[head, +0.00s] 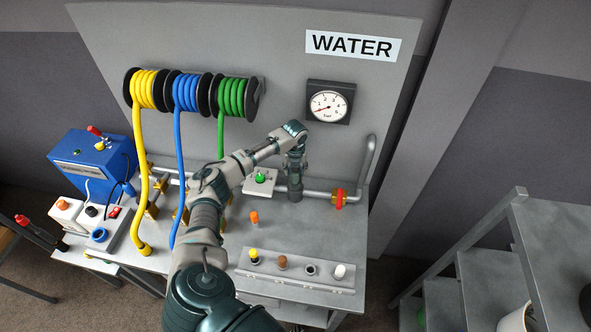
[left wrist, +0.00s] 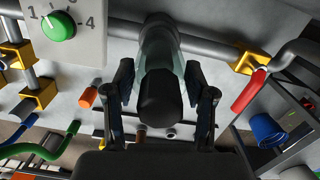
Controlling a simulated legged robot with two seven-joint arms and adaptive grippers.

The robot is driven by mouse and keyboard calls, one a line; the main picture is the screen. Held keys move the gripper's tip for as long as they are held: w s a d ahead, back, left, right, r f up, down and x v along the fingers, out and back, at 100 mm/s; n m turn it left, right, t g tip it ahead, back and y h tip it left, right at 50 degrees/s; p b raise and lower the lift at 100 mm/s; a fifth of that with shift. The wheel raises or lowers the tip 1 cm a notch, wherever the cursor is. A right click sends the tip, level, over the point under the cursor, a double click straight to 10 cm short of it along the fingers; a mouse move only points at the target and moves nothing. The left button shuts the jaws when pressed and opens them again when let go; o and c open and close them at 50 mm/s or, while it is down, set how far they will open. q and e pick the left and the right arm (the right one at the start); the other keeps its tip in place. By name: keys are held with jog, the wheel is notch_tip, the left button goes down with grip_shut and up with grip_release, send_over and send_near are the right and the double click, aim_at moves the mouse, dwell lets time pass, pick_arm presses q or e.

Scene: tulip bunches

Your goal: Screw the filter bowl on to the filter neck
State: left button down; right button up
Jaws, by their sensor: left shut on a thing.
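The filter bowl (left wrist: 162,95) shows in the left wrist view, with a clear greenish wall and a dark end towards the camera. My left gripper (left wrist: 160,82) has a finger on each side of it and is shut on it. The bowl's far end lies at the grey pipe (left wrist: 215,47). The filter neck is hidden behind the bowl, so I cannot tell whether the two touch or how far they are threaded. In the head view my left gripper (head: 295,167) points down at the pipe, below the gauge. My right gripper is not in view.
A red-handled valve (head: 340,199) sits on the pipe to the right. A green knob (head: 262,177) is on a white box to the left. A rack (head: 300,275) with several coloured plugs and an orange piece (head: 254,217) stand on the bench. Yellow, blue and green hoses hang left.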

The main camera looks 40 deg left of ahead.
pick_arm(q)
jog(key=m, duration=0.4)
jog(key=shift+a+m+h, duration=0.1)
jog(key=shift+m+h, duration=0.2)
jog(key=shift+m, duration=1)
